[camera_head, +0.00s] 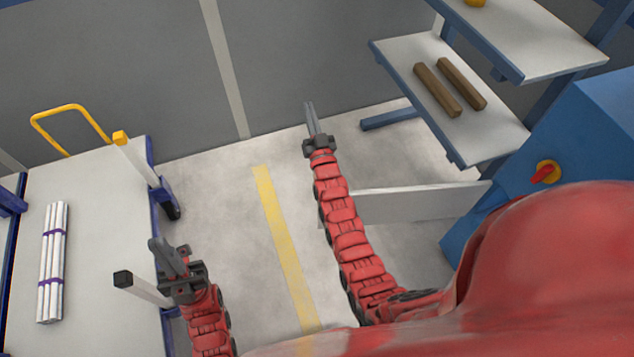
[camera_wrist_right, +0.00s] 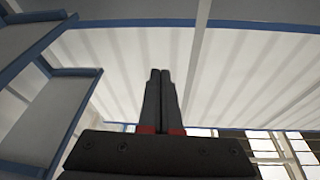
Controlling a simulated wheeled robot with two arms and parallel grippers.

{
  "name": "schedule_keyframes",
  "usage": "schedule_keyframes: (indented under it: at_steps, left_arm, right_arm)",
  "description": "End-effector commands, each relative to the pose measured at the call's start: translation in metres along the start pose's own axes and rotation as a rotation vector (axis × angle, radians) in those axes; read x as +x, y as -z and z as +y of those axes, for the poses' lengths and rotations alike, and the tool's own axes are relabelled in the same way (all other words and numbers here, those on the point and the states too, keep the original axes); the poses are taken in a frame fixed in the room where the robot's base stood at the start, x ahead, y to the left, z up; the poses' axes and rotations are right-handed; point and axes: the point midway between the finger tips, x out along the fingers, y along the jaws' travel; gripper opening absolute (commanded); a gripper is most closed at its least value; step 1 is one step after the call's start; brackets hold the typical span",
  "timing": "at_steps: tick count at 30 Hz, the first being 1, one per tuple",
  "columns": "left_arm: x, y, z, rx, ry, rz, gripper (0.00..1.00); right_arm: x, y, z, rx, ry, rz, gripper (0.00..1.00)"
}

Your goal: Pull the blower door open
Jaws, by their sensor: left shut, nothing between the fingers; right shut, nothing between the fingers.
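A blue machine cabinet (camera_head: 585,130) with a red and yellow switch (camera_head: 546,172) stands at the right of the head view. A flat light-grey panel (camera_head: 420,203) sticks out to the left from it; it looks like the blower door standing open, but its hinge is not clear. My right gripper (camera_head: 309,106) is shut and empty, beyond and left of the panel; my right arm passes in front of the panel's left end. It also shows shut in the right wrist view (camera_wrist_right: 160,72). My left gripper (camera_head: 155,242) is shut and empty beside the cart.
A cart (camera_head: 95,190) with a yellow handle holds a bundle of white pipes (camera_head: 52,265) at left. A blue-framed shelf (camera_head: 400,60) with two brown bars (camera_head: 437,90) stands at upper right. Floor with a yellow line (camera_head: 275,220) is clear between.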

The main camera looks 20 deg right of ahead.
Motion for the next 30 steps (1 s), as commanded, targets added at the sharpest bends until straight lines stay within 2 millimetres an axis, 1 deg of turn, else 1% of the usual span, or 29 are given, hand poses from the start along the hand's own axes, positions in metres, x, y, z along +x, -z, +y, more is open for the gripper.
schedule_keyframes:
  at_steps: [1,2,3,5,6,8,10,11,12,14,15,17,18,21,24,26,28,30]
  left_arm:
    - [-0.001,0.000,0.000,0.000,0.000,0.000,0.00]
    - [-0.001,0.000,0.000,0.000,0.000,0.000,0.00]
    - [-0.001,0.000,0.000,0.000,0.000,0.000,0.00]
    - [-0.001,0.000,0.000,0.000,0.000,0.000,0.00]
    - [-0.001,0.000,0.000,0.000,0.000,0.000,0.00]
    - [-0.001,0.000,0.000,0.000,0.000,0.000,0.00]
    - [-0.001,0.000,0.000,0.000,0.000,0.000,0.00]
    - [-0.001,0.000,0.000,0.000,0.000,0.000,0.00]
    - [-0.001,0.000,0.000,0.000,0.000,0.000,0.00]
    - [-0.001,0.000,0.000,0.000,0.000,0.000,0.00]
    - [-0.001,0.000,0.000,0.000,0.000,0.000,0.00]
    - [-0.001,0.000,0.000,0.000,0.000,0.001,0.00]
    - [-0.001,0.000,0.000,0.000,0.000,0.000,0.00]
    - [-0.001,0.000,0.000,0.000,0.000,0.001,0.00]
    - [-0.001,0.000,0.000,0.000,0.000,0.001,0.00]
    - [-0.001,0.000,0.000,0.000,0.000,0.000,0.00]
    - [-0.001,0.000,0.000,0.000,0.000,0.000,0.00]
    - [0.000,0.000,0.000,0.000,0.000,0.000,0.00]
  right_arm:
    - [0.023,-0.024,0.003,0.013,-0.012,-0.110,0.00]
    - [0.034,-0.043,0.004,0.023,-0.020,-0.194,0.00]
    - [0.046,-0.068,0.006,0.036,-0.032,-0.313,0.00]
    - [0.057,-0.101,0.006,0.056,-0.049,-0.493,0.00]
    - [0.060,-0.120,0.006,0.068,-0.060,-0.612,0.00]
    - [0.058,-0.145,0.005,0.085,-0.078,-0.796,0.00]
    - [0.049,-0.162,0.004,0.099,-0.099,-1.005,0.00]
    - [0.043,-0.165,0.003,0.103,-0.108,-1.095,0.00]
    - [0.032,-0.167,0.002,0.107,-0.123,-1.215,0.00]
    - [0.011,-0.164,0.002,0.109,-0.146,-1.391,0.00]
    - [-0.001,-0.156,0.002,0.107,-0.163,-1.497,0.00]
    - [-0.021,-0.141,0.002,0.103,-0.189,-1.647,0.00]
    - [-0.036,-0.130,0.002,0.098,-0.205,-1.739,0.00]
    - [-0.062,-0.099,0.002,0.085,-0.242,-1.919,0.00]
    - [-0.080,-0.074,0.003,0.075,-0.271,-2.036,0.00]
    - [-0.087,-0.066,0.004,0.070,-0.281,-2.079,0.00]
    - [-0.092,-0.062,0.004,0.068,-0.288,-2.105,0.00]
    - [-0.097,-0.066,0.004,0.067,-0.290,-2.113,0.00]
